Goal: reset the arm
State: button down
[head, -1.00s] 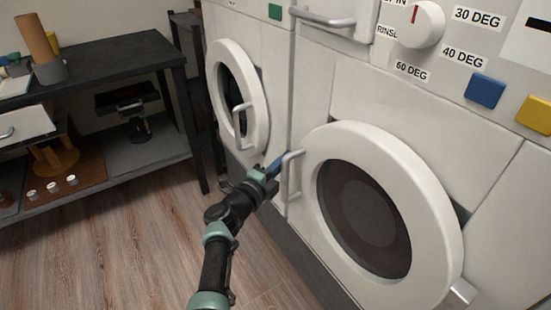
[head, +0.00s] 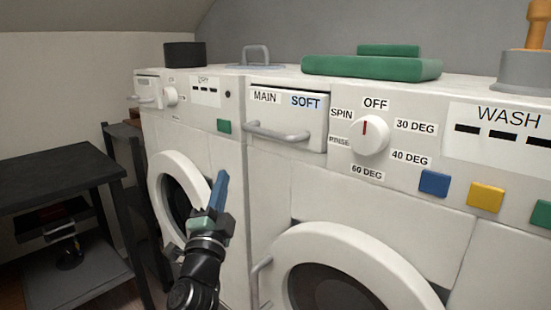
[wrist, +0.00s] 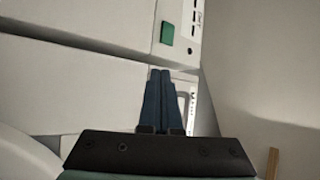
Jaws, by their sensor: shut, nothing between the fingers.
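My gripper (head: 221,188) is in the head view, raised in front of the two machines with its blue fingers pointing up. Its fingers are together and empty. It appears in front of the left machine's round door (head: 168,200) and apart from the handle of the right machine's door (head: 257,283). In the wrist view my gripper (wrist: 160,75) shows its two fingers closed side by side, with a white machine front and a green button (wrist: 167,33) beyond them.
The washer's front has a dial (head: 369,136), a drawer (head: 287,120) with a grey handle, and blue (head: 434,183) and yellow (head: 485,197) buttons. A dark shelf table (head: 60,172) stands at left.

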jog(key=s+d+r+n+t+y, duration=0.1)
jog(key=s+d+r+n+y, duration=0.1)
jog(key=s+r+n, duration=0.5)
jog(key=s+d+r+n+t+y, duration=0.2)
jog(key=s+d+r+y, duration=0.1)
jog(key=r, duration=0.7)
jog(key=s+d+r+n+h, duration=0.1)
jog(key=s+d+r+n, duration=0.1)
jog(key=s+r, duration=0.35)
jog(key=s+d+r+n+t+h, duration=0.1)
jog(key=s+d+r+n+h, duration=0.1)
jog(key=s, duration=0.7)
jog(key=s+d+r+n+h, duration=0.1)
jog(key=s+d+r+n, duration=0.2)
jog(key=s, duration=0.4)
notch_tip(320, 180, up, 33)
jog(key=m+p, duration=0.1)
jog(key=p, duration=3.2)
jog(key=shift+w+a+y, duration=0.25)
jog(key=shift+a+y, duration=0.05)
jog(key=shift+a, duration=0.1)
